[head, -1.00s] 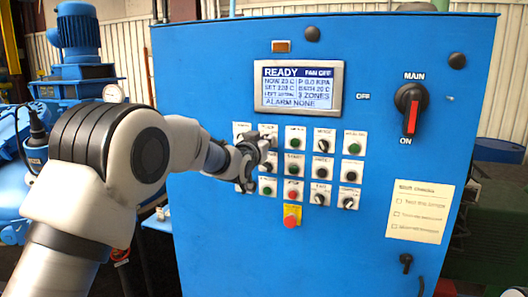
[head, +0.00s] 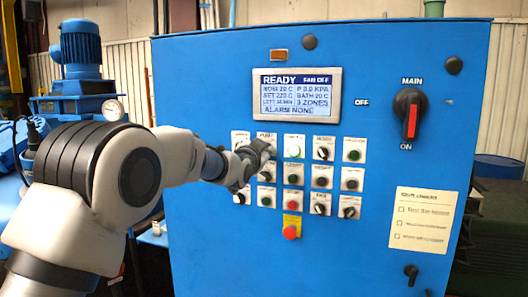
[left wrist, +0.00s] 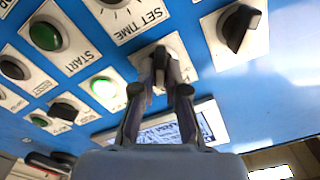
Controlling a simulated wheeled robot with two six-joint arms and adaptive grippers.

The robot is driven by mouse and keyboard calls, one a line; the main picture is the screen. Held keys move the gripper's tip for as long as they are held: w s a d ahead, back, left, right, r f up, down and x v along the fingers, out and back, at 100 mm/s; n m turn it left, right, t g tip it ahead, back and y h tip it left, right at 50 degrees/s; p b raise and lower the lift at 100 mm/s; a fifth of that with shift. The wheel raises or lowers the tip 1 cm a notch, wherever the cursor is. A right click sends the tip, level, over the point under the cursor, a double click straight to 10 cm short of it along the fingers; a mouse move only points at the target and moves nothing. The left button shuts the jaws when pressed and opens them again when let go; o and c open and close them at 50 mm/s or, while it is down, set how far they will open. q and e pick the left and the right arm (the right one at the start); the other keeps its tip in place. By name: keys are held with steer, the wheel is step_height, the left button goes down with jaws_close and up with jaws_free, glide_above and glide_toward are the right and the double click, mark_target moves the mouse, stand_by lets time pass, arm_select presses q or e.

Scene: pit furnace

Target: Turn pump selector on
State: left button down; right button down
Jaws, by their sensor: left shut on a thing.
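The pump selector (left wrist: 159,66) is a black knob on a white plate in the top row of the blue panel. In the left wrist view it sits between the two fingertips of my left gripper (left wrist: 160,88), which is shut on it. In the head view my left gripper (head: 258,154) covers most of the selector, and its plate label (head: 265,134) shows above, too small to read surely. The green lamp (head: 293,147) just right of it is brightly lit; it also shows in the left wrist view (left wrist: 104,88). My right gripper is not in view.
Several other knobs and buttons surround the selector closely, including a red emergency button (head: 290,232) below. The display (head: 298,94) reads READY, FAN OFF, ALARM NONE. The MAIN switch (head: 410,115) is at the right. A blue motor (head: 80,55) stands behind my left arm.

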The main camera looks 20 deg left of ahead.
arm_select(q)
steer(key=shift+f, duration=0.2)
steer(key=c, duration=1.2)
jaws_free()
steer(key=shift+w, duration=0.15)
steer(key=s, duration=1.2)
steer(key=shift+a, duration=0.25)
